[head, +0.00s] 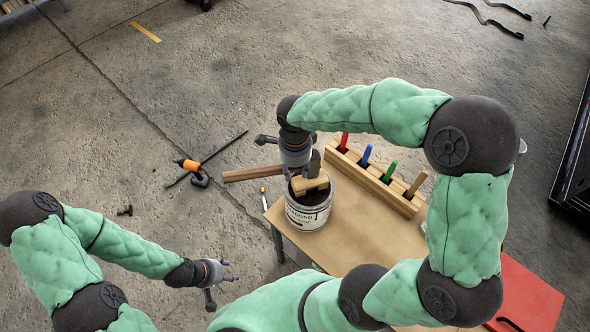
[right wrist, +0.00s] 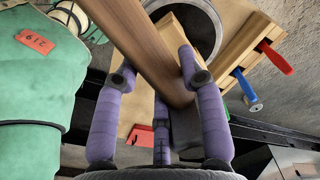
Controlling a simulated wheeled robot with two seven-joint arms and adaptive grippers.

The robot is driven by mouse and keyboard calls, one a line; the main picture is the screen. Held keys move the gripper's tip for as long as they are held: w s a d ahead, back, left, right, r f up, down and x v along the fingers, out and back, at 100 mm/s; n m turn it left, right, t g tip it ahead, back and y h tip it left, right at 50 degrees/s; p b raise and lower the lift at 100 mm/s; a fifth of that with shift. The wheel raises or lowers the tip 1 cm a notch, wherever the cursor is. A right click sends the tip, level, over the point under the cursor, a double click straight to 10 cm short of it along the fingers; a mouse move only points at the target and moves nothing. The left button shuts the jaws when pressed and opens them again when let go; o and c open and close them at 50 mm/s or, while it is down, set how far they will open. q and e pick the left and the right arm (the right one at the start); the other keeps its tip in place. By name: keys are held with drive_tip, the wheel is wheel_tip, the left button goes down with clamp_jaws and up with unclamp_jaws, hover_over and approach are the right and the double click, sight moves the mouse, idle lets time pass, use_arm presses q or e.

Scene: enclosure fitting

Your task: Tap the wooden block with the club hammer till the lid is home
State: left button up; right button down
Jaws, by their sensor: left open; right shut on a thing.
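A white printed bucket (head: 308,216) stands on the near left corner of the table in the head view. The pale wooden block (head: 311,188) lies across its top. The lid under the block is mostly hidden, and I cannot tell how level it sits. My right gripper (head: 297,168) is above the bucket, shut on the club hammer. The hammer's brown handle (head: 250,174) sticks out to the left; its grey head (head: 315,164) is just over the block, contact unclear. The right wrist view shows the handle (right wrist: 145,45) between the fingers. My left gripper (head: 216,277) is open and empty, low at left.
A wooden rack (head: 375,182) with several coloured-handled tools stands on the table (head: 345,240) right of the bucket. A red panel (head: 525,295) lies at lower right. The table's front middle is clear.

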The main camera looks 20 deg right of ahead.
drive_tip(key=shift+w+r, duration=0.1)
idle(0.5)
drive_tip(key=shift+r+p, duration=1)
drive_tip(key=shift+r, duration=0.75)
drive_tip(key=shift+r+p, duration=1.65)
drive_tip(key=shift+r, duration=0.9)
drive_tip(key=shift+f, duration=0.1)
